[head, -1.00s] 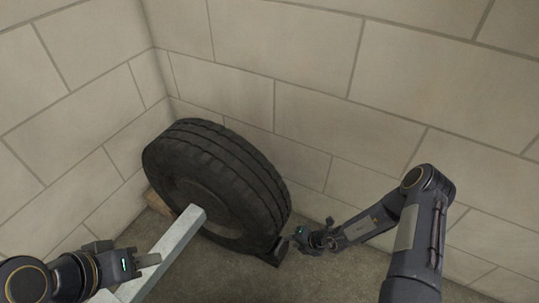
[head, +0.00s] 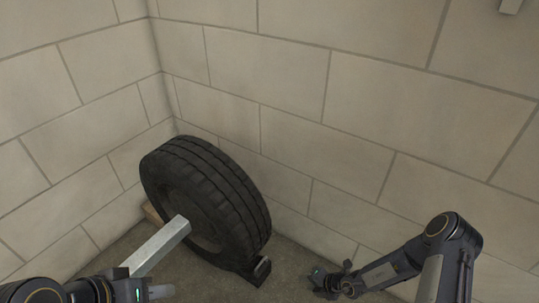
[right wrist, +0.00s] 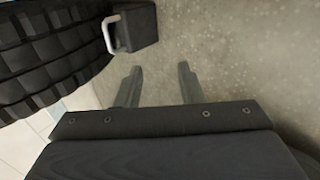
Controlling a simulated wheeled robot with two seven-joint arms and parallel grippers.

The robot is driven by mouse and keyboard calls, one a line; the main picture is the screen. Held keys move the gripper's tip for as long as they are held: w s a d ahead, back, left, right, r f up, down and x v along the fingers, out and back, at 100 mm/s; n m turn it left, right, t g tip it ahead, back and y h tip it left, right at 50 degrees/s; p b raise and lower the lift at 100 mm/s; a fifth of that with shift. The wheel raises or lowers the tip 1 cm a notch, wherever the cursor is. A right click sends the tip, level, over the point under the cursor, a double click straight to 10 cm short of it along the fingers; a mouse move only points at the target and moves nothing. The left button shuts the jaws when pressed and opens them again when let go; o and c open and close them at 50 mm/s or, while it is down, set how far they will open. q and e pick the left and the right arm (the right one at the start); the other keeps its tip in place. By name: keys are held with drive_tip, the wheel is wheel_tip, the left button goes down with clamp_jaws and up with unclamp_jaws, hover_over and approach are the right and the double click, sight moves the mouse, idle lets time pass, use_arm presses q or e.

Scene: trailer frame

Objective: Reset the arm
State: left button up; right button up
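My right gripper (head: 322,283) hangs low, to the right of a black wheel chock (head: 256,274) with a metal handle. In the right wrist view my right gripper (right wrist: 160,69) has its two fingers apart, with only bare floor between them. The chock (right wrist: 140,28) shows there at the top left, apart from the fingers, beside the tyre tread. My left gripper (head: 158,291) is at the bottom left, in front of a pale metal beam (head: 160,246); its finger gap is not clear.
A large black tyre (head: 222,200) leans near the corner of pale block walls (head: 300,110), with the chock at its right foot. A piece of wood (head: 151,213) shows behind it.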

drive_tip(key=w+d+r+n+t+y, duration=0.1)
drive_tip(key=w+r+n, duration=0.2)
drive_tip(key=r+n, duration=0.8)
drive_tip(key=w+d+r+n+t+y, duration=0.15)
drive_tip(key=r+n, duration=0.25)
drive_tip(key=r, duration=1.2)
drive_tip(key=s+r+n+g, duration=0.2)
drive_tip(key=s+r+n, duration=0.5)
drive_tip(key=r+n, duration=0.5)
drive_tip(key=s+d+r+n+h, duration=0.2)
drive_tip(key=s+r+n+h, duration=0.1)
drive_tip(key=s+n, duration=0.55)
drive_tip(key=s+d+r+n+h, duration=0.25)
drive_tip(key=s+n, duration=0.35)
drive_tip(key=s, duration=0.5)
wheel_tip(320, 180, up, 34)
drive_tip(key=p, duration=3.4)
drive_tip(key=shift+d+t, duration=0.1)
drive_tip(key=shift+t, duration=0.15)
